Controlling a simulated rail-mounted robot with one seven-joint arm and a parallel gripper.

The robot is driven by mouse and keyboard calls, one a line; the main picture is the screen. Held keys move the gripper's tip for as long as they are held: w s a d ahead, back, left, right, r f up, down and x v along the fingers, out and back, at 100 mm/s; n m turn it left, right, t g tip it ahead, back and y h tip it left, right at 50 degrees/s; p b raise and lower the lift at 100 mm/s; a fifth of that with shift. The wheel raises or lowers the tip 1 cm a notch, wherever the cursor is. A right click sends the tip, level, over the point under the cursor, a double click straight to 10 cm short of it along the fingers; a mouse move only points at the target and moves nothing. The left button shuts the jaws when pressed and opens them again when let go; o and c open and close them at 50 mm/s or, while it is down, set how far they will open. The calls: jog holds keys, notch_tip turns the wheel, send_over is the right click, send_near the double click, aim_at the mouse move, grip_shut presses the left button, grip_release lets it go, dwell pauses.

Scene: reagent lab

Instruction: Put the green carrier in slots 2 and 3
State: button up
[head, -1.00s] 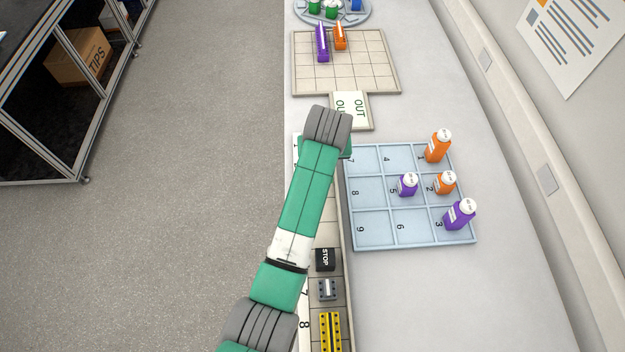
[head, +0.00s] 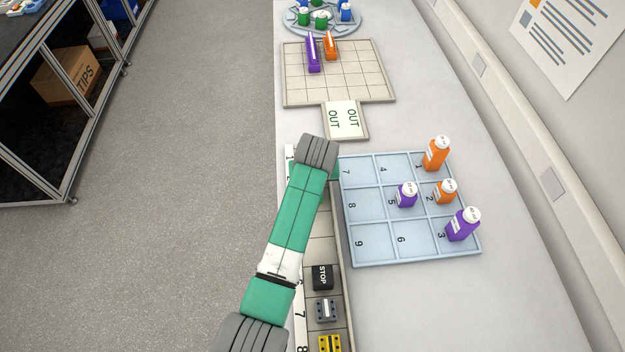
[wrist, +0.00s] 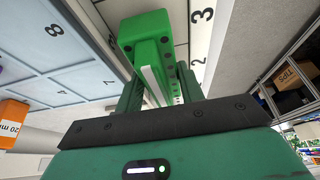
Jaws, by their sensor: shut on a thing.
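My gripper (wrist: 160,88) is shut on the green carrier (wrist: 150,35), with a finger on each side of it in the wrist view. The carrier is a long green block with dark dots and a pale strip along it. It is over or in the numbered slot rail (head: 318,235), near the label 3 (wrist: 203,16). I cannot tell whether it touches the rail floor. In the head view my arm hides the carrier and most of the rail's far end.
On the rail's near part are a black STOP block (head: 322,277), a grey carrier (head: 327,310) and a yellow carrier (head: 330,344). Right of the rail is a blue nine-cell tray (head: 415,260) with orange and purple bottles. A tiled board (head: 350,80) with an OUT tile (head: 345,120) lies beyond.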

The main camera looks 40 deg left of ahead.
jog(key=shift+f, duration=0.6)
jog(key=o, duration=0.8)
jog(key=shift+f, duration=0.15)
jog(key=shift+c, duration=0.2)
jog(key=p+v, duration=0.2)
jog(key=v, duration=1)
jog(key=shift+p, duration=0.3)
